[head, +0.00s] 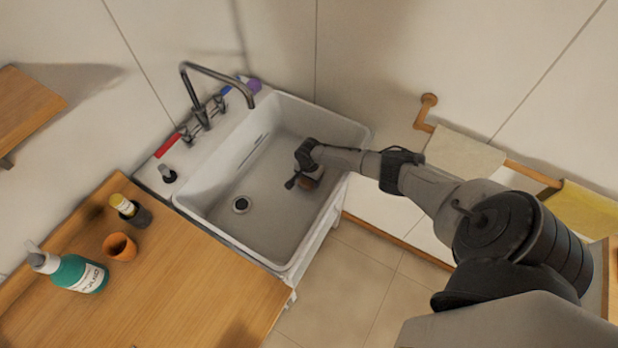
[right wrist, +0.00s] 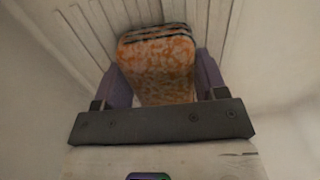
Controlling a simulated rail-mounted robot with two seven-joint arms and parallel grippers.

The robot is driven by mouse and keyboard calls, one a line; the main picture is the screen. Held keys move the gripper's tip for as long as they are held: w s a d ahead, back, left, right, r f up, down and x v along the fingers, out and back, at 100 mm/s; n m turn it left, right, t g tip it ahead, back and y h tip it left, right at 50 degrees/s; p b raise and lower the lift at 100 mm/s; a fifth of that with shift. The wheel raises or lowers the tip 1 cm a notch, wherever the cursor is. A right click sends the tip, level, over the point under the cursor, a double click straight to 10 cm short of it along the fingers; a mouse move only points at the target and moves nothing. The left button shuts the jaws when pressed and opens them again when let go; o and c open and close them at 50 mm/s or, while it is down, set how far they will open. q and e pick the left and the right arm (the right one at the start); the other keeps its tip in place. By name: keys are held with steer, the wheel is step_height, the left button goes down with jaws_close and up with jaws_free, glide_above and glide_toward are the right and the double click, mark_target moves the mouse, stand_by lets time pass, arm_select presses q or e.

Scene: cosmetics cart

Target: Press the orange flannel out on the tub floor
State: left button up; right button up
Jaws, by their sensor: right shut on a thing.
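The orange flannel (right wrist: 160,65) is a mottled orange and white folded pad with dark stripes along its far edge. It sits between the purple-grey fingers of my right gripper (right wrist: 162,82) in the right wrist view, and the fingers are shut on it. In the head view my right gripper (head: 300,182) is down inside the white tub (head: 215,200), right of the drain. The flannel is mostly hidden by the gripper there. The ridged tub floor lies beyond the flannel in the wrist view; I cannot tell whether they touch. My left gripper is not in view.
A dark faucet (head: 215,75) arches over the tub's back left. A wooden counter (head: 190,290) with a teal pump bottle (head: 78,272), an orange cup (head: 120,247) and a yellow-capped jar (head: 125,205) stands at left. A towel rail (head: 530,175) is at right. The tub floor around the drain (head: 241,204) is clear.

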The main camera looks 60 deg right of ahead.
steer(key=shift+s, duration=0.1)
stand_by(0.8)
steer(key=shift+p, duration=0.35)
stand_by(0.3)
steer(key=shift+f, duration=0.2)
stand_by(0.5)
steer(key=shift+p, duration=0.3)
stand_by(0.5)
step_height(320, 180, up, 6)
steer(key=p, duration=0.6)
step_height(320, 180, up, 9)
steer(key=p, duration=1)
steer(key=shift+r, duration=0.2)
steer(key=shift+s, duration=0.1)
